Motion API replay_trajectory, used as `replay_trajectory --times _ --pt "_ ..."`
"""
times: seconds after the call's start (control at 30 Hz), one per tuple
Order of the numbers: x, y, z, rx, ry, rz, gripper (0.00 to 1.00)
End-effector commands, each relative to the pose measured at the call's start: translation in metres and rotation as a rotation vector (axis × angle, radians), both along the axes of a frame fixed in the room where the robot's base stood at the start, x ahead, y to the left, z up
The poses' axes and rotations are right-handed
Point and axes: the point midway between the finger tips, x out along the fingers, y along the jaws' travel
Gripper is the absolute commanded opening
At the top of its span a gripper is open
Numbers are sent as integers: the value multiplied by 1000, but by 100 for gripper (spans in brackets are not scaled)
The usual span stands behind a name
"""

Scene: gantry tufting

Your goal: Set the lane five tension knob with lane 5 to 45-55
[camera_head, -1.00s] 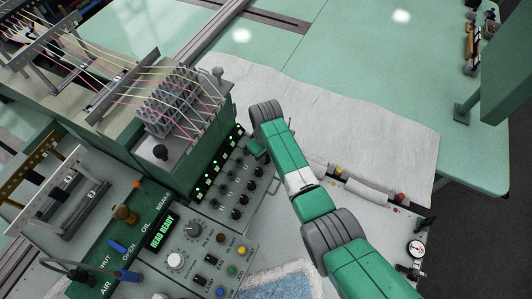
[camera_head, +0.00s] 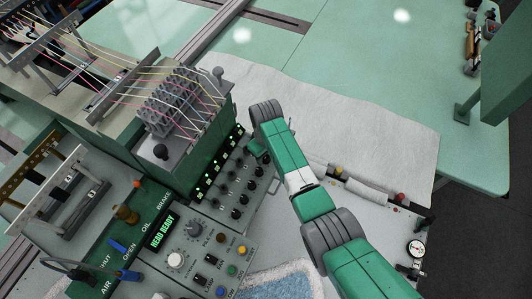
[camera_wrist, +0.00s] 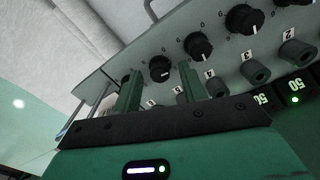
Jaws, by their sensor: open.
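The lane tension knobs are a row of black dials with white pointer marks on a grey sloped panel (camera_head: 220,205). In the wrist view one black knob (camera_wrist: 160,68) shows between the two fingers of my gripper (camera_wrist: 160,88), which is open. By its place past the label 4 it looks like the lane five knob, but its number is hard to read. Contact with the fingers cannot be told. In the head view my gripper (camera_head: 259,152) is at the upper right end of the panel, and its fingertips are mostly hidden.
Neighbouring black knobs (camera_wrist: 198,46) stand close to the right finger, with grey knobs (camera_wrist: 255,72) below them. A tufting head with yarn guides (camera_head: 180,105) rises left of the panel. White cloth (camera_head: 350,125) lies behind my arm.

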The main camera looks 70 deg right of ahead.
Motion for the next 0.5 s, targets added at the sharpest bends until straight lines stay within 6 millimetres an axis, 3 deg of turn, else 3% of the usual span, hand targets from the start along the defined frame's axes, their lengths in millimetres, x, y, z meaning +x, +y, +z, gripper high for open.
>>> replay_trajectory --times 0.07,0.3,0.5 --pt "0 0 3 0 0 0 42" --pt "0 0 49 -2 -2 0 42" --pt "0 0 75 -1 -1 1 42"
